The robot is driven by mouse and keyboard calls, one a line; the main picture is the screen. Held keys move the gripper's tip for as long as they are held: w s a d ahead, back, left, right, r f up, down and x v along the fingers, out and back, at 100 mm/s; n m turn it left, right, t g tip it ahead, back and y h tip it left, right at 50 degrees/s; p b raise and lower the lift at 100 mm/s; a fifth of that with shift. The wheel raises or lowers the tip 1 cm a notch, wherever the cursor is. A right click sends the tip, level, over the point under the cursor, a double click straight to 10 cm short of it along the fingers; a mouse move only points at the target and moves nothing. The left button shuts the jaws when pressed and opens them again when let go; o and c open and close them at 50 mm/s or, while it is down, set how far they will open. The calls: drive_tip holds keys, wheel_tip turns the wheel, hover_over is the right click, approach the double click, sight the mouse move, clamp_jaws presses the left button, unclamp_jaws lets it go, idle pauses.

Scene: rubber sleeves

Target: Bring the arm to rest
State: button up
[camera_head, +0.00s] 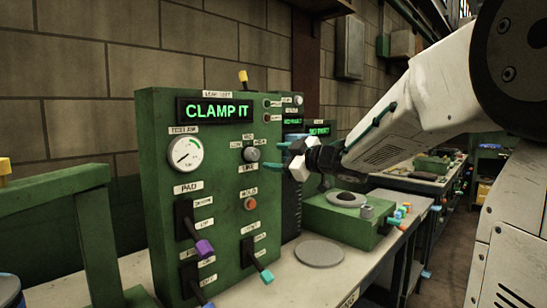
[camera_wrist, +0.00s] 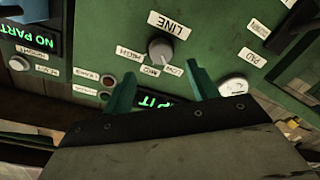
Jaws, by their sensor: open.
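My gripper (camera_head: 276,155) is open, with its two teal fingers pointing left toward the front of the green test panel (camera_head: 157,225). The fingers are beside the round grey LINE knob (camera_head: 251,154). In the wrist view the gripper (camera_wrist: 160,75) has a clear gap between its fingers, and the LINE knob (camera_wrist: 160,50) shows just beyond that gap. Nothing is held. I cannot tell whether a finger touches the panel. The panel's display (camera_head: 215,110) reads CLAMP IT. My white arm reaches in from the right.
Purple (camera_head: 204,248) and teal (camera_head: 267,276) lever handles stick out from the panel's lower front. A grey disc (camera_head: 320,253) lies on the bench. A green box (camera_head: 346,219) with a dark round top stands right of it, below my gripper. A brick wall stands behind.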

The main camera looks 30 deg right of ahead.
idle(0.4)
drive_tip(key=s+d+f+m+g+h, duration=0.1)
drive_tip(key=d+f+m+g+h, duration=0.1)
drive_tip(key=d+f+m+h, duration=0.6)
drive_tip(key=s+d+f+m+g+h, duration=0.2)
drive_tip(key=s+f+m+g+h, duration=0.25)
drive_tip(key=s, duration=0.65)
drive_tip(key=s+a+f+g+y, duration=0.3)
drive_tip(key=s+a, duration=0.6)
drive_tip(key=s, duration=0.3)
drive_tip(key=s+a+f+g+y, duration=0.3)
drive_tip(key=s+a+f+g, duration=0.1)
drive_tip(key=s+a, duration=0.6)
drive_tip(key=shift+s+a+n+g, duration=0.15)
drive_tip(key=shift+s+n+g, duration=0.35)
drive_tip(key=shift+s, duration=1.1)
